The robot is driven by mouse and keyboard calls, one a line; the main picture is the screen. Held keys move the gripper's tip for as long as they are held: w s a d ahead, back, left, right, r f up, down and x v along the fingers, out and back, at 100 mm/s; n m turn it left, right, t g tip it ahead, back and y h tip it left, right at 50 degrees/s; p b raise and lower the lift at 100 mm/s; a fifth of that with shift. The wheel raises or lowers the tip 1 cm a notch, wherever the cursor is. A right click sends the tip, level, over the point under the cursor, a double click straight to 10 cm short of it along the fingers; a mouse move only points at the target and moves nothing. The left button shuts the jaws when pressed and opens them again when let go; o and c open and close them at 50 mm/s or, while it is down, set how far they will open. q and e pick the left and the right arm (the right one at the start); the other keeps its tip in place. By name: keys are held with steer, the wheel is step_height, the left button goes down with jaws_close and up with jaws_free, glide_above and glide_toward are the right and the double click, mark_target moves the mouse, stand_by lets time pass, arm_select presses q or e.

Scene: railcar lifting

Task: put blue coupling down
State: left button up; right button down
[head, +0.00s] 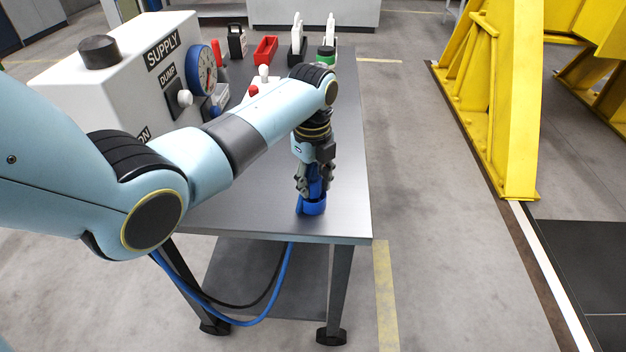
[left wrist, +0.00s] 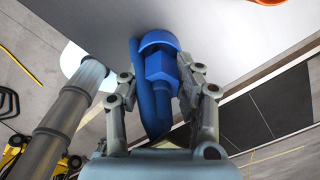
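The blue coupling (head: 312,207) is upright at the tabletop, near the front right corner of the metal table (head: 250,215). I cannot tell whether its lower end touches the surface. My left gripper (head: 314,184) points down over it. In the left wrist view the coupling (left wrist: 160,70) shows a round blue end and a hex body between the two fingers of my left gripper (left wrist: 160,82). The fingers lie close against both sides, with a blue hose (left wrist: 148,105) beside the left finger. My right gripper is in neither view.
A white supply box (head: 130,75) with a gauge (head: 203,70) stands on the table's left. A red tray (head: 265,50) and several small items stand at the back. Blue and black hoses hang below the front edge. A yellow frame (head: 500,110) stands right.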

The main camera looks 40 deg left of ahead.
arm_select(q)
steer(key=o, duration=0.4)
steer(key=shift+o, duration=0.2)
step_height(320, 180, up, 12)
steer(key=shift+r, duration=0.15)
stand_by(0.5)
